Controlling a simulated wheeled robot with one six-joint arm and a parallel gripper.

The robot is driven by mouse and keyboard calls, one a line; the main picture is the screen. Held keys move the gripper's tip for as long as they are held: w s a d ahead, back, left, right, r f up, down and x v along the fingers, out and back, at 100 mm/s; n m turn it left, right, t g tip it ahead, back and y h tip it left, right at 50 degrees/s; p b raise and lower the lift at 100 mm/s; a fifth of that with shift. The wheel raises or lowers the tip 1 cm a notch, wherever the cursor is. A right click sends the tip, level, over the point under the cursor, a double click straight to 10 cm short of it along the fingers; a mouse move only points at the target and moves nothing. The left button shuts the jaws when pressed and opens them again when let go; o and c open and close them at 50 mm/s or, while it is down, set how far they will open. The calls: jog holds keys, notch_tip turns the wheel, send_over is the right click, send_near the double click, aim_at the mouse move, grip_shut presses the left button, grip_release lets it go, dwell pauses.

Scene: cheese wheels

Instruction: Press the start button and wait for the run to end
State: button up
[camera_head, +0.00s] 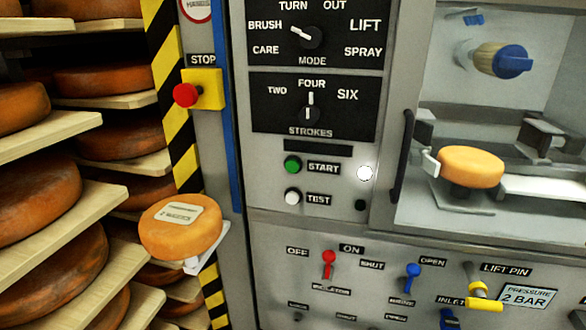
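The green start button (292,164) sits on the grey machine front, left of its START label (323,168). A white test button (293,196) is just below it. A dark blank strip (318,149) lies above START, and a round white lamp or disc (365,173) is to the right. An orange cheese wheel (470,166) sits inside the machine chamber at the right. The mode knob (307,37) has its pointer toward BRUSH. The strokes knob (310,114) points up to FOUR.
A red stop button (186,95) on a yellow box is at upper left. Shelves of cheese fill the left. A red switch (328,264), blue valve (412,276) and yellow handle (484,290) are below.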

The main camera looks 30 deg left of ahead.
grip_shut()
dwell(1.8)
